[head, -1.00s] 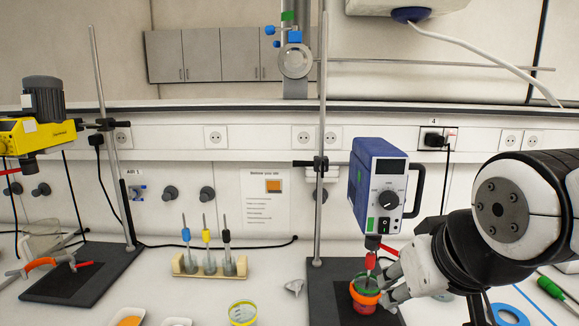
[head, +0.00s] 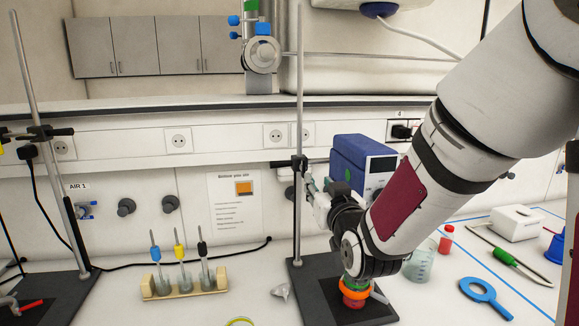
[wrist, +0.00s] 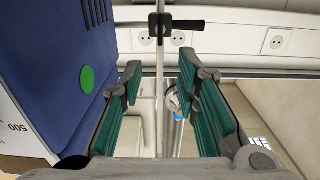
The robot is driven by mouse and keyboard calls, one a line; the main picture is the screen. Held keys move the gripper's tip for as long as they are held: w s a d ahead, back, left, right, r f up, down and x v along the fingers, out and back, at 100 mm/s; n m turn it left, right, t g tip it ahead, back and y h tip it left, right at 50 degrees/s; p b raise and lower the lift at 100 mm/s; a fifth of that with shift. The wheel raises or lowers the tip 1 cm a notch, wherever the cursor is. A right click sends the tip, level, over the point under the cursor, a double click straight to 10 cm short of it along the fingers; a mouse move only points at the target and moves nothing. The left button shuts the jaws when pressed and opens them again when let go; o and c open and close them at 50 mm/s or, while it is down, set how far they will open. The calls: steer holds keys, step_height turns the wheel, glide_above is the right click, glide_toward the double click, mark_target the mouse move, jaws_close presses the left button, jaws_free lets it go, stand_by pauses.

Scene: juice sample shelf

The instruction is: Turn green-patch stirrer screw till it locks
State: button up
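The blue stirrer (head: 358,160) hangs on an upright rod (head: 299,100), partly hidden behind my arm. A round green patch (wrist: 87,80) shows on its side in the wrist view. A black clamp (head: 300,163) grips the rod, and its black screw handle (head: 279,165) sticks out left; in the wrist view the handle (wrist: 186,25) points right. My gripper (head: 316,190) is raised beside the stirrer, just below and right of the clamp. In the wrist view my gripper (wrist: 161,66) is open, teal pads apart, with the rod seen between them. It is not touching the screw.
An orange-ringed cup (head: 355,291) stands on the black base under the arm. A rack (head: 185,284) with several coloured-top stirring shafts stands left. A beaker (head: 420,263), blue magnifier-shaped tool (head: 485,295) and red-capped bottle (head: 446,239) are to the right.

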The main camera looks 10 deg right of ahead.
mark_target(304, 165)
steer(key=w+p, duration=0.1)
steer(key=w, duration=1.2)
steer(key=shift+w, duration=0.15)
jaws_close()
